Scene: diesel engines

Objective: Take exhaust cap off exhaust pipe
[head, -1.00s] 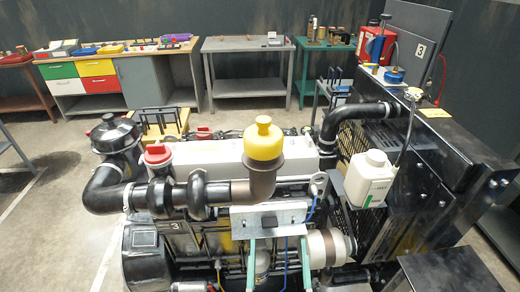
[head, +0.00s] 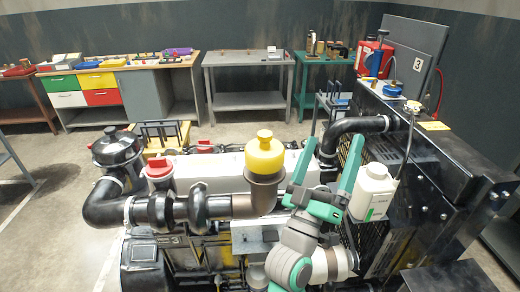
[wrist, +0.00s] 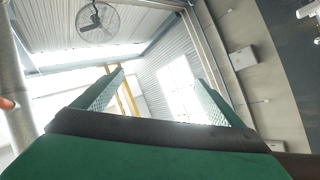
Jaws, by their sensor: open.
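The yellow exhaust cap (head: 265,155) sits on top of the brown exhaust pipe (head: 264,195), which rises from the middle of the engine in the head view. The cap has a small round knob on top. My gripper (head: 328,158) is to the right of the cap, at about the cap's height in the picture, with its green fingers pointing up. It is open and empty and does not touch the cap. The wrist view shows the two fingers (wrist: 162,95) apart, with only ceiling and wall between them; neither cap nor pipe can be made out there for sure.
A white bottle (head: 372,192) stands close to the right of my gripper. A black pipe (head: 352,128) curves behind it. A red cap (head: 159,168) is on the engine's left. The black radiator housing (head: 430,150) fills the right side. Air above the engine is clear.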

